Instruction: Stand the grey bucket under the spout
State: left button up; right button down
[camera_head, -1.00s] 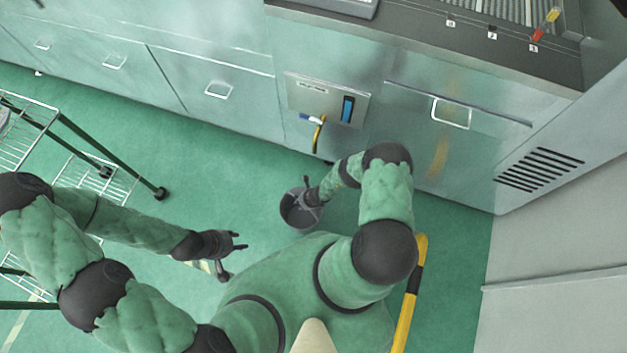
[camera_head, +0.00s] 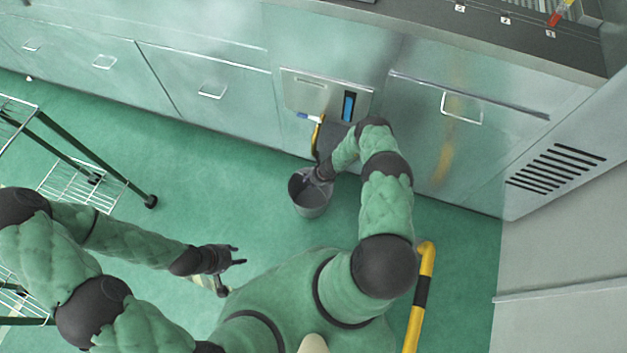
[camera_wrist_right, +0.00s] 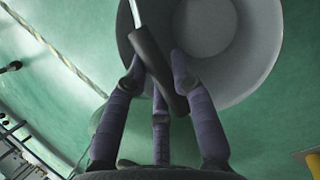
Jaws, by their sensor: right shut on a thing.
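The grey bucket (camera_head: 312,201) hangs upright or nearly so, in front of the steel cabinet, a little below the spout in the picture. My right gripper (camera_head: 322,174) is at its rim. In the right wrist view the right fingers (camera_wrist_right: 158,85) are shut on the dark grip of the bucket's handle (camera_wrist_right: 152,55), and the bucket (camera_wrist_right: 255,75) looks empty. The yellow spout (camera_head: 318,134), with a blue-and-white lever, comes out of the cabinet panel. I cannot tell whether the bucket touches the floor. My left gripper (camera_head: 238,256) is open and empty, left of the bucket.
Steel cabinets (camera_head: 225,60) with drawer handles run along the back. A wire-shelf trolley (camera_head: 85,185) stands at the left. A yellow-and-black rail (camera_head: 423,290) stands at the right, near my body. Green floor (camera_head: 210,180) is clear between trolley and bucket.

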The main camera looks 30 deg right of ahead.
pick_arm(q)
notch_tip(320, 180, down, 6)
jog(key=b, duration=0.5)
pick_arm(e)
jog(key=w+d+f, duration=0.2)
jog(key=d+f, duration=0.1)
jog(key=shift+w+d+f, duration=0.1)
jog(key=shift+w+f, duration=0.15)
jog(key=shift+w, duration=0.1)
jog(key=shift+f, duration=0.1)
jog(key=c, duration=1)
grip_release()
jog(key=shift+c, duration=0.2)
pick_arm(q)
notch_tip(320, 180, up, 6)
jog(key=p, duration=0.6)
pick_arm(e)
jog(key=v, duration=1.2)
